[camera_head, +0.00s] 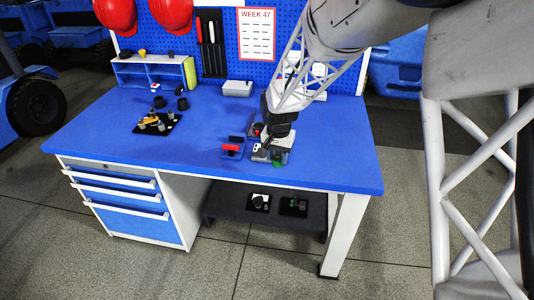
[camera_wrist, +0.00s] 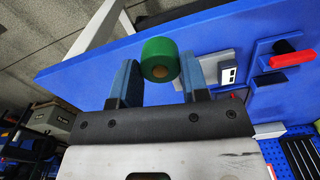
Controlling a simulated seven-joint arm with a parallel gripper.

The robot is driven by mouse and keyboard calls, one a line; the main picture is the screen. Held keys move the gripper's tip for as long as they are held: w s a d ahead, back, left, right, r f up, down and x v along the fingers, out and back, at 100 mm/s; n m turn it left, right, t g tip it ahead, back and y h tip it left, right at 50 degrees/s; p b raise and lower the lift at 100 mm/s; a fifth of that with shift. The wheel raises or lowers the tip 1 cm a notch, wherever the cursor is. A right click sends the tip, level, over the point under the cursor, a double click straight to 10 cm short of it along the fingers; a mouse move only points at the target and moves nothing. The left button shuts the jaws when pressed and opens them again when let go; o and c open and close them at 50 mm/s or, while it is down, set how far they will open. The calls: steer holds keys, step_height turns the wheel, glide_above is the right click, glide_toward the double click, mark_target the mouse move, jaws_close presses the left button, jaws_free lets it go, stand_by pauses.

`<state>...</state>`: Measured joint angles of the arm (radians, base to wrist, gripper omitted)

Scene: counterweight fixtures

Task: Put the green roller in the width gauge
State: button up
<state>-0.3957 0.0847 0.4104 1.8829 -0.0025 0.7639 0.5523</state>
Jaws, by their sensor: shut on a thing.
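The green roller (camera_wrist: 158,52) is a short green cylinder with a brown centre on its end face. My gripper (camera_wrist: 159,68) is shut on it, with one blue-grey finger on each side in the wrist view. In the head view the roller (camera_head: 279,162) shows as a small green patch under my gripper (camera_head: 272,153), near the table's front edge. A grey block with a white, black-dotted label (camera_wrist: 228,75) lies just beside the roller; it may be the width gauge. Whether the roller touches it, I cannot tell. My gripper partly hides this spot in the head view.
A black tray of small parts (camera_head: 157,123) is further left. A grey box (camera_head: 237,88) and a small shelf (camera_head: 152,72) stand at the back. The right of the blue tabletop (camera_head: 340,150) is clear.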

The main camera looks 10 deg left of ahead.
steer(key=shift+w, duration=0.15)
steer(key=w+a, duration=0.3)
steer(key=w, duration=0.4)
steer(key=w+a+f, duration=0.1)
steer(key=w+a, duration=0.2)
steer(key=w, duration=0.4)
steer(key=shift+w+f, duration=0.3)
stand_by(0.3)
steer(key=shift+f, duration=1.75)
steer(key=shift+f, duration=0.6)
steer(key=o, duration=1)
steer(key=shift+c, duration=0.2)
